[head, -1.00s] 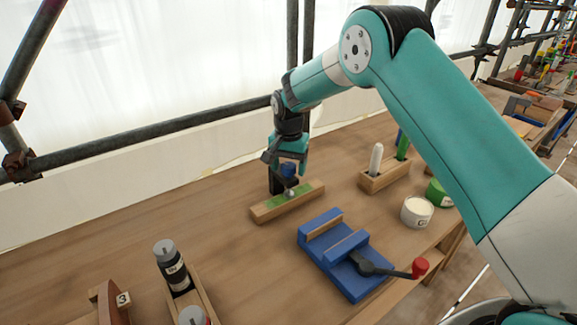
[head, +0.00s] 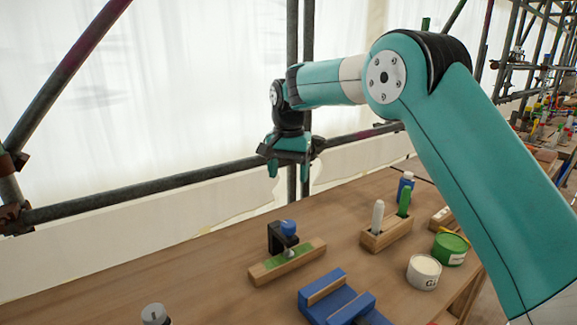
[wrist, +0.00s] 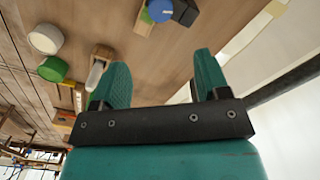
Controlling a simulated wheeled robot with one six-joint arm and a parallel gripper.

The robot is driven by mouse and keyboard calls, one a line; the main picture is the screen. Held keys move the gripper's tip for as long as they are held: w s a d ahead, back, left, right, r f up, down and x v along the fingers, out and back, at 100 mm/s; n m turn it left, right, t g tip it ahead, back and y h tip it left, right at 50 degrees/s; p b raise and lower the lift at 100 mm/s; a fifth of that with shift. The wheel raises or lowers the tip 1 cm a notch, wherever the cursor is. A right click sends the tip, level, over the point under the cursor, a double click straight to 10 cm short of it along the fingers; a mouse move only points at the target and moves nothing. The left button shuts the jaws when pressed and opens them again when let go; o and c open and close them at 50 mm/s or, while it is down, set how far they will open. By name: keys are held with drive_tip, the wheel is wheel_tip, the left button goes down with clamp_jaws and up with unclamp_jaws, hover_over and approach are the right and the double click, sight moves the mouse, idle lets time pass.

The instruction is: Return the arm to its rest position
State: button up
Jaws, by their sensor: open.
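My teal arm is raised over the wooden bench, and my gripper (head: 289,172) hangs open and empty, fingers pointing down, well above the bench top. In the wrist view the two teal fingers of my gripper (wrist: 163,85) stand apart with nothing between them. Below it, a wooden block with a green top (head: 290,261) lies on the bench. A small black clamp with a blue knob (head: 287,228) stands on that block, clear of the fingers. The blue knob also shows in the wrist view (wrist: 160,10).
A blue vise (head: 335,297) sits at the front. A wooden holder (head: 385,236) with white and green handles, a white tin (head: 424,272) and a green-lidded tin (head: 450,248) stand to the right. Scaffold poles (head: 150,188) run behind the bench.

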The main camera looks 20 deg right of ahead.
drive_tip(key=shift+r, duration=1.1)
drive_tip(key=s+a+n+y, duration=0.2)
drive_tip(key=s+n, duration=0.5)
drive_tip(key=s, duration=1.2)
drive_tip(key=s+a+n+y, duration=0.2)
drive_tip(key=s+n, duration=0.5)
drive_tip(key=s, duration=1.2)
drive_tip(key=shift+s+a, duration=0.25)
drive_tip(key=shift+s, duration=0.1)
drive_tip(key=shift+f, duration=0.1)
